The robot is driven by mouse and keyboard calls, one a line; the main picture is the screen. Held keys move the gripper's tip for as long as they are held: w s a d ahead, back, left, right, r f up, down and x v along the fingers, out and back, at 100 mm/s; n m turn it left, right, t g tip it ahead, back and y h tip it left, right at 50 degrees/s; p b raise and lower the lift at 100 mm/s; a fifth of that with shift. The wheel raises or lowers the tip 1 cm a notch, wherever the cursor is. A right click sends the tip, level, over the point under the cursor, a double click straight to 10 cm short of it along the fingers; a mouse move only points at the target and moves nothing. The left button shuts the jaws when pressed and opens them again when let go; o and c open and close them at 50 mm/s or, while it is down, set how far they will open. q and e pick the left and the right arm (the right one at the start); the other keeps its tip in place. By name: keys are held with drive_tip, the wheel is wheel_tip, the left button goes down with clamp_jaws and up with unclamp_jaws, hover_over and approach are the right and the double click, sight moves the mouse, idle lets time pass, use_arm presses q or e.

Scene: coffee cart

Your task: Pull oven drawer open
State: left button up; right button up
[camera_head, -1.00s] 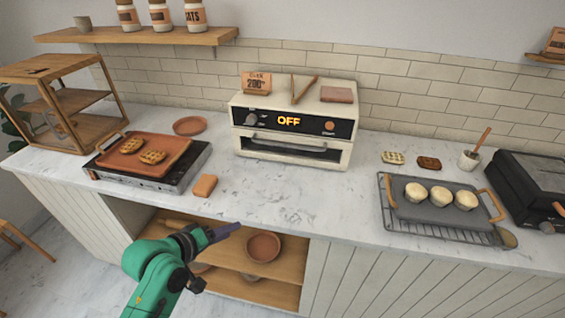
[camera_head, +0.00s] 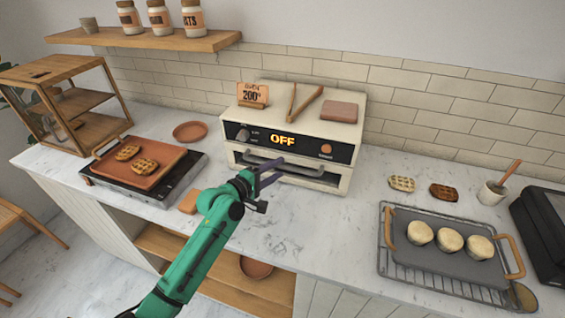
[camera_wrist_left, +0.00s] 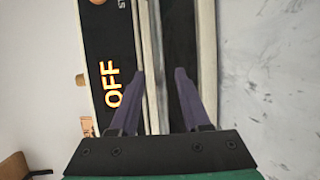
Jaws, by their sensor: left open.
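The cream oven (camera_head: 345,135) stands on the counter against the tiled wall, its dark panel (camera_head: 285,141) reading OFF in orange. Below the panel is the drawer front with a metal handle bar (camera_head: 305,170); the drawer looks shut. My left gripper (camera_head: 270,174) is at the left part of the drawer front, close to the handle. My right gripper is out of view.
Left of the oven are a burner with a brown tray (camera_head: 165,165) of waffles and a terracotta plate (camera_head: 190,131). A sponge-like block (camera_head: 188,203) lies near my arm. A rack with a grey tray (camera_head: 425,255) of buns stands right.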

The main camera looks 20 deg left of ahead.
use_arm(q)
drive_tip(key=x, duration=0.2)
drive_tip(key=shift+w+d, duration=0.1)
drive_tip(key=shift+w, duration=0.3)
drive_tip(key=shift+s, duration=0.15)
drive_tip(key=c, duration=0.4)
clamp_jaws()
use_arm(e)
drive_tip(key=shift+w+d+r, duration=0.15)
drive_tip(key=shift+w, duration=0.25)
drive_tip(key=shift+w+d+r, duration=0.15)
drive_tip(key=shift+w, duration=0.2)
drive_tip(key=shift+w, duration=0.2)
